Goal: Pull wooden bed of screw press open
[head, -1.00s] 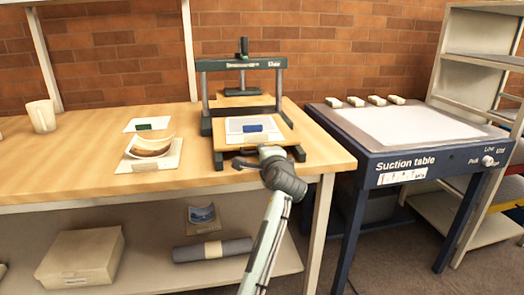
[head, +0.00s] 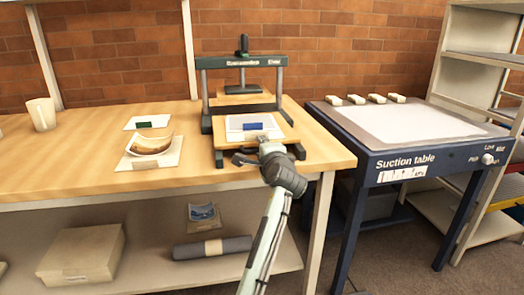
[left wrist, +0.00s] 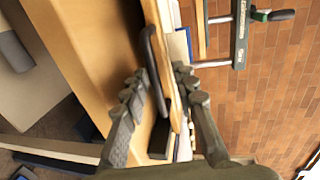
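The green screw press (head: 242,64) stands on the wooden bench, its screw and platen raised at the back. My left gripper (head: 246,158) is at the bed's front edge. In the left wrist view, a dark bar handle (left wrist: 151,50) on the bed's front passes between the fingers of my left gripper (left wrist: 158,78). The fingers stand apart, with no clear contact on the handle. My right gripper is not in view.
A suction table (head: 410,128) stands to the right across a gap. A white mug (head: 41,114) and a curved brown piece on a white board (head: 135,155) are left of the press. A box (head: 82,255) and a grey roll (head: 212,249) lie on the shelf below.

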